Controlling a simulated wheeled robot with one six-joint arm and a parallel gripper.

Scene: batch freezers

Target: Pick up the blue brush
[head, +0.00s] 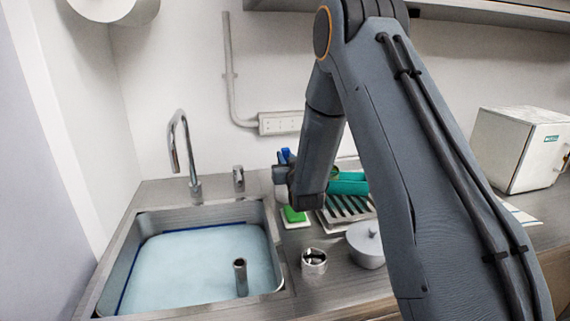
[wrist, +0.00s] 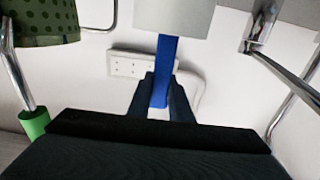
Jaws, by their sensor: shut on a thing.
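The blue brush (wrist: 164,68) shows in the wrist view as a straight blue bar between my two fingers. A pale grey block adjoins its upper end there; I cannot tell whether it belongs to the brush. My gripper (wrist: 161,88) is shut on the blue bar. In the head view, a small blue part (head: 286,154) shows just above my gripper (head: 280,173), which is over the counter to the right of the sink. My arm hides much of that area.
The sink (head: 205,265) with its tall tap (head: 181,140) lies left. Near my gripper are a green sponge (head: 293,215), a ribbed rack (head: 347,215) and a teal item (head: 348,184). A metal cup (head: 314,262) and lidded pot (head: 366,244) stand in front. A white box (head: 520,148) stands right.

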